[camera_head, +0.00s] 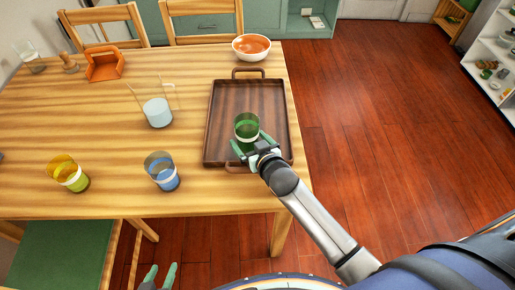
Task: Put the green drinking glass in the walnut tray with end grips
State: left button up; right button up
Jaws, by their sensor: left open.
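The green drinking glass (246,123) is upright over the front part of the walnut tray (225,97), inside its rim in this view. My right gripper (248,141), on the arm from the lower right, has its fingers on either side of the glass's lower part. Whether they press on it is not clear, and the glass's base is partly hidden. The tray's near grip is partly hidden by this gripper; its far grip is clear. My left gripper (160,274) is low at the bottom edge, open and empty, away from the table.
A blue glass (163,173) and a yellow glass (70,174) stand left of the tray. A pale cup with sticks (157,112) is behind them. An orange bowl (252,47) stands beyond the tray, an orange caddy (103,65) at far left.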

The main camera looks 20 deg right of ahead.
jog(key=p+v, duration=0.1)
jog(key=v, duration=1)
jog(key=shift+s+r, duration=0.15)
jog(key=shift+s, duration=0.1)
